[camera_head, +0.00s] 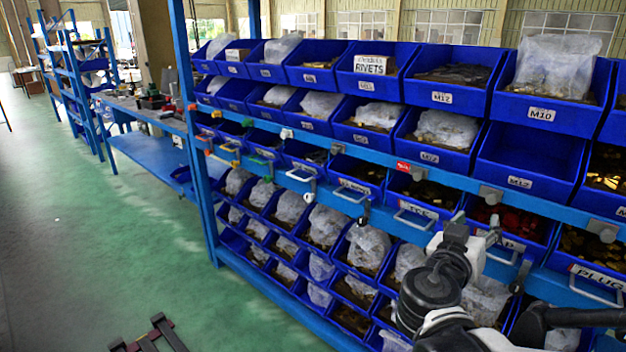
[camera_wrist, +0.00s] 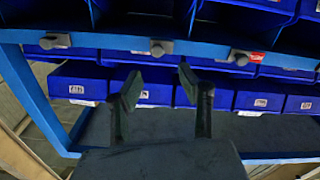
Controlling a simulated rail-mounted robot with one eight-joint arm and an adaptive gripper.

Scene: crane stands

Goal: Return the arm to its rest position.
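My arm (camera_head: 440,285) reaches up from the lower right in the head view, black and white, in front of the blue bin rack. My gripper (camera_wrist: 158,84) shows in the wrist view with its two dark fingers spread apart. Nothing is held between them. Blue bin fronts with white labels stand behind the fingers, below a blue rail. In the head view the gripper end is small and partly hidden by the wrist, so its distance to the bins is hard to tell.
The blue rack (camera_head: 210,200) holds rows of labelled blue bins with bagged parts. White handles (camera_head: 418,212) and grey knobs project from its rails, close to my arm. An empty bin (camera_head: 530,160) sits at upper right. Green floor (camera_head: 130,250) at left is mostly open; a dark frame (camera_head: 150,336) lies in front.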

